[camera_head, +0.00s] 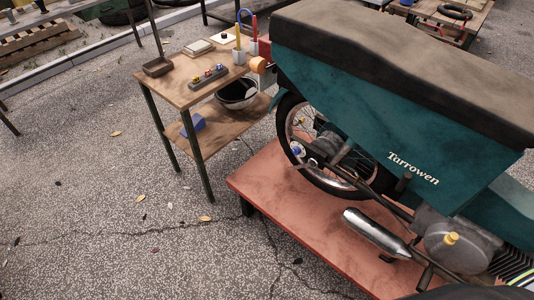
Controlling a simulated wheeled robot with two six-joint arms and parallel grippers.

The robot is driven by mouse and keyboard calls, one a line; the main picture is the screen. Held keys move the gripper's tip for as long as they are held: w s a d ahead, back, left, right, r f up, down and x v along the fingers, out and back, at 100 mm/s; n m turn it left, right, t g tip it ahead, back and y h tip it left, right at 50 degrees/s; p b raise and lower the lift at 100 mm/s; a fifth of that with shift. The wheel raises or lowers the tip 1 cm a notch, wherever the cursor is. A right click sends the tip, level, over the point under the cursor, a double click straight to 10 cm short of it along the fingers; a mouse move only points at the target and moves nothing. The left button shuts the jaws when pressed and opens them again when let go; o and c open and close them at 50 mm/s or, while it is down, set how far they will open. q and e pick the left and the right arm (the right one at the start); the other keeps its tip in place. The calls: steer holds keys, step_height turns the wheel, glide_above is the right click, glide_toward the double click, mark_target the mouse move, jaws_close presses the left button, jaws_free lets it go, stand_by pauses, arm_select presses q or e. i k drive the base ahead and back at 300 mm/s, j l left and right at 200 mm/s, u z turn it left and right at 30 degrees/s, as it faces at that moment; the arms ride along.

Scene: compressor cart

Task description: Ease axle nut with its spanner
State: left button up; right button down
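I cannot make out a spanner for certain. A dark rack (208,77) with several small coloured pieces lies on the wooden table (175,90). Upright holders with a yellow handle (238,38) and a red handle (255,28) stand at its back right. Neither of my grippers is in view.
A dark tray (158,67) and a pale box (198,47) sit on the table. Its lower shelf (215,137) holds a bucket (237,95) and a blue object (193,125). A silver exhaust (375,232) juts above the platform.

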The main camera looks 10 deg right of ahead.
mark_target(299, 167)
steer(key=i+j, duration=0.35)
steer(key=i+j+z, duration=0.1)
steer(key=i+j, duration=0.25)
steer(key=j, duration=0.2)
